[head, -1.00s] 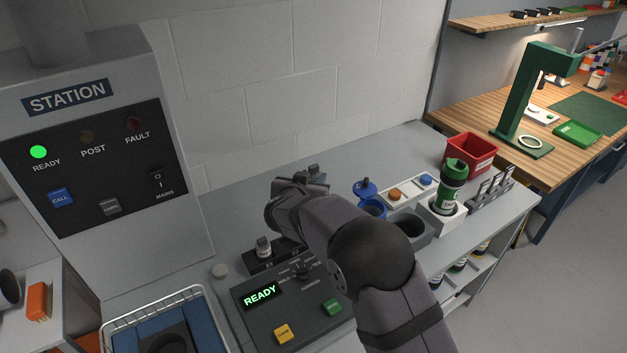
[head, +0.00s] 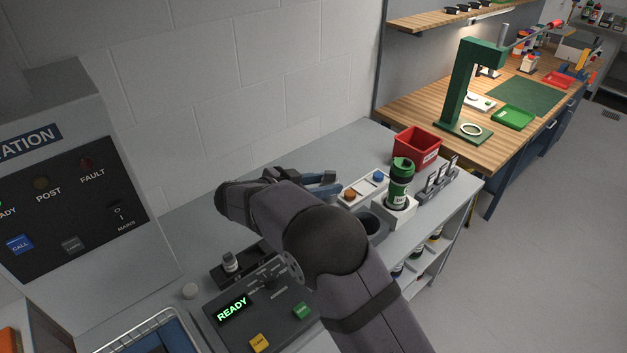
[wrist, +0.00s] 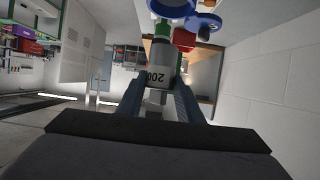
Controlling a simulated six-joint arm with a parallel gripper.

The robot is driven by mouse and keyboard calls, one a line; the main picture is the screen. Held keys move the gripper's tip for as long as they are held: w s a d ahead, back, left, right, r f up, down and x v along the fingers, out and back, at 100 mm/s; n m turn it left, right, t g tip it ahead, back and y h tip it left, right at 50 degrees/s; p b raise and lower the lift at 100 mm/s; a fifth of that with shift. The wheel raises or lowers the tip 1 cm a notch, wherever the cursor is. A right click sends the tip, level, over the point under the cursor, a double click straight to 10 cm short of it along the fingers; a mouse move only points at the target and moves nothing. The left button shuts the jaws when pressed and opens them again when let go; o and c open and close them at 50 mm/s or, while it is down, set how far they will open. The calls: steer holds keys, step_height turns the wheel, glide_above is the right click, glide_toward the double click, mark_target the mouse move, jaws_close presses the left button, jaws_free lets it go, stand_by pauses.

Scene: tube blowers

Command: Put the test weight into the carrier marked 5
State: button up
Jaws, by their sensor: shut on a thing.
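The test weight is a pale grey cylinder (wrist: 157,76) marked 200, seen in the wrist view between the two fingers. My gripper (wrist: 157,92) is shut on it. In the head view my gripper (head: 326,182) is over the bench beside the white button box, and the weight is hard to make out. A blue open ring with a side lid (wrist: 205,22) shows beyond the weight in the wrist view; in the head view it is mostly hidden by my arm. A green-topped carrier (head: 399,188) stands upright in a white holder. I cannot read a 5 on either carrier.
A red bin (head: 417,148) and a rack of grey clips (head: 438,180) are near the bench's right end. The button box (head: 363,188) has orange and blue buttons. A control panel (head: 262,306) reads READY at front. The bench by the wall is clear.

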steer(key=shift+f, duration=0.1)
steer(key=shift+f+b, duration=2.3)
steer(key=shift+b, duration=0.25)
steer(key=shift+f, duration=0.15)
steer(key=shift+f+b, duration=0.4)
steer(key=shift+f, duration=1.35)
steer(key=o, duration=1.3)
